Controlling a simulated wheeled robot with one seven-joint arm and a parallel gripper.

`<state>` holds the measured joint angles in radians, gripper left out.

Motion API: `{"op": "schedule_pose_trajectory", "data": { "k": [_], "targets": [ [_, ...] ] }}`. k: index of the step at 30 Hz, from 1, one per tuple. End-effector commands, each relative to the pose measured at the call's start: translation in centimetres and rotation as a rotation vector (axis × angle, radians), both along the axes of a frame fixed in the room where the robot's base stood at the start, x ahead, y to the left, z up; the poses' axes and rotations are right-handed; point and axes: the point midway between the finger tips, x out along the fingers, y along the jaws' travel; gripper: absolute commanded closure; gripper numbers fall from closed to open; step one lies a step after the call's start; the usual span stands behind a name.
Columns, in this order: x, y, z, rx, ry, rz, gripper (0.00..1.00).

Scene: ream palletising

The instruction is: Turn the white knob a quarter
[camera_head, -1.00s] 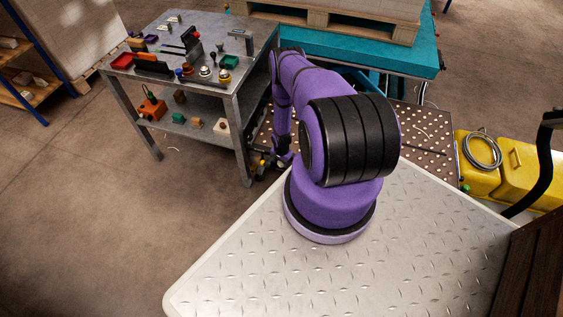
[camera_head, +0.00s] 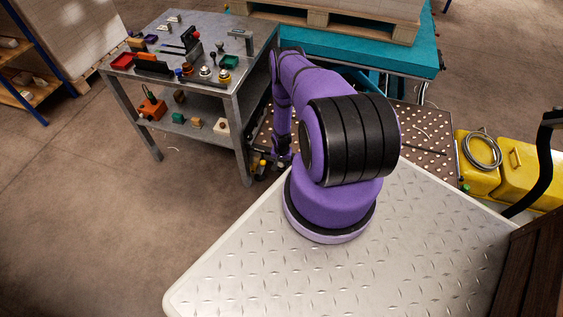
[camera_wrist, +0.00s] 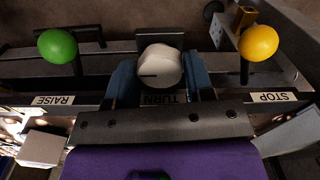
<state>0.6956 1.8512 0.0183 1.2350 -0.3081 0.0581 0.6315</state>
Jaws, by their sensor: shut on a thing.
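The white knob (camera_wrist: 160,67) shows in the middle of the wrist view, a round pale cap with a dark line on its left part. A label reading TURN lies just below it. My gripper (camera_wrist: 160,80) has its blue fingers on the left and right sides of the knob, shut on it. In the head view my gripper is low beside the metal table, mostly hidden behind my arm, and I cannot make out the knob there.
In the wrist view a green ball-topped lever (camera_wrist: 57,46) stands left by a RAISE label. A yellow ball-topped lever (camera_wrist: 259,42) stands right by a STOP label. The head view shows a metal table (camera_head: 235,19) with tools and a teal platform (camera_head: 425,62).

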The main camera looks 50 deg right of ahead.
Motion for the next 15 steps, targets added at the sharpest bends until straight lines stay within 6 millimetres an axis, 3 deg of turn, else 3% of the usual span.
{"op": "schedule_pose_trajectory", "data": {
  "k": [15],
  "targets": [
    [0.01, -0.02, 0.02, 0.0, 0.0, 0.144, 0.75]
  ]
}}
